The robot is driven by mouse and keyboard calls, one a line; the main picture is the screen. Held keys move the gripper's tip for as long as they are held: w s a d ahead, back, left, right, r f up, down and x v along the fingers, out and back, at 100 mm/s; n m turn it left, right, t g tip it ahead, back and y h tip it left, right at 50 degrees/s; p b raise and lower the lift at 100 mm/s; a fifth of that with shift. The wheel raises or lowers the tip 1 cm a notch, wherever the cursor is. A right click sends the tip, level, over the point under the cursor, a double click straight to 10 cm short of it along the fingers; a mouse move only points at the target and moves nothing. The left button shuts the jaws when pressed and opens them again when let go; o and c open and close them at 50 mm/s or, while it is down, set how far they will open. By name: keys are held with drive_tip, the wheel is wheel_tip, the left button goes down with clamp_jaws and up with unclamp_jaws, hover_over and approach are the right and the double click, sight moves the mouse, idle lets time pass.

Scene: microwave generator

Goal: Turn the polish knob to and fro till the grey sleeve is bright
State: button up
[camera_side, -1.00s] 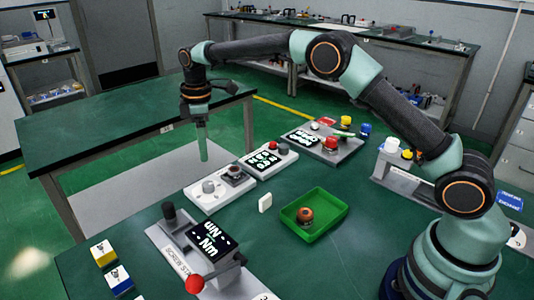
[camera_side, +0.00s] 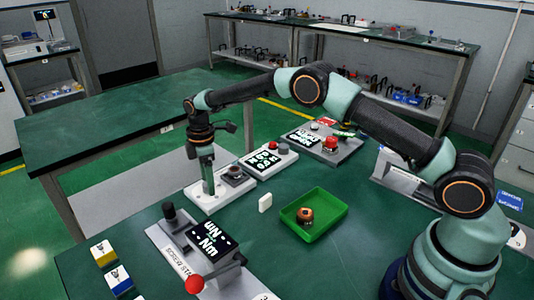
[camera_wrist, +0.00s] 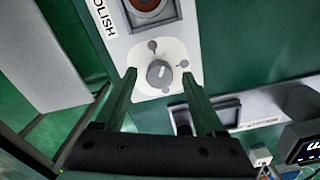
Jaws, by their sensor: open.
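The white polish unit (camera_side: 196,203) stands on the green bench, and part of its "POLISH" label shows in the wrist view. Its round grey knob (camera_wrist: 160,74) has a pale pointer mark and small dark marks around it. My gripper (camera_wrist: 159,88) is open, with one finger on each side of the knob and gaps between. In the side view my gripper (camera_side: 208,189) points down over the knob's end of the unit and hides the knob. A square dark holder (camera_wrist: 150,10) beside the knob has a grey ring around a reddish-brown middle; I cannot tell how bright the sleeve is.
A white unit with a lit display (camera_side: 264,161) stands behind. A screw station (camera_side: 204,245) with a black post and red ball is in front. A green tray (camera_side: 325,219) holds a copper-coloured part. A small white block (camera_side: 265,203) stands between.

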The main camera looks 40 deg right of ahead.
drive_tip(key=shift+f, duration=0.45)
drive_tip(key=shift+c, duration=0.4)
clamp_jaws()
drive_tip(key=shift+m, duration=0.4)
drive_tip(key=m, duration=1)
drive_tip(key=shift+m, duration=0.3)
